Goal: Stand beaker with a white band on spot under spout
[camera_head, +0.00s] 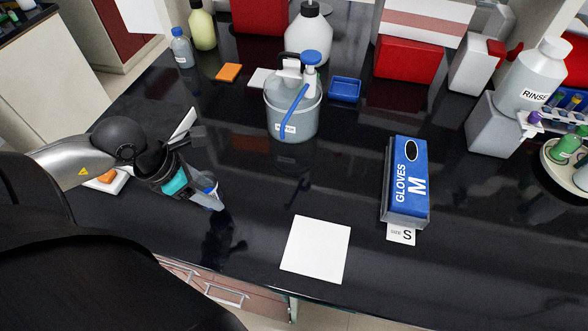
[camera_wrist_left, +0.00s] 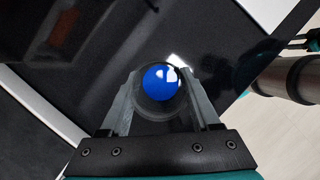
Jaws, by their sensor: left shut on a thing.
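My left gripper (camera_head: 192,186) is shut on a small clear vessel (camera_head: 208,193) with blue in it, held tilted above the black bench at the left. I cannot make out for certain a white band on it. In the left wrist view the vessel's round mouth with a blue disc (camera_wrist_left: 160,82) shows between the fingers of my left gripper (camera_wrist_left: 162,98). A grey round tub (camera_head: 291,118) with a pump-like top and a blue slanting tube (camera_head: 295,108) stands at the back middle. I cannot tell a marked spot under its tube. My right gripper is not in view.
A white square mat (camera_head: 316,249) lies at the front edge. A blue glove box (camera_head: 408,180) stands right of it. Bottles, a blue tray (camera_head: 345,89) and an orange block (camera_head: 229,72) stand at the back. The bench between gripper and tub is clear.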

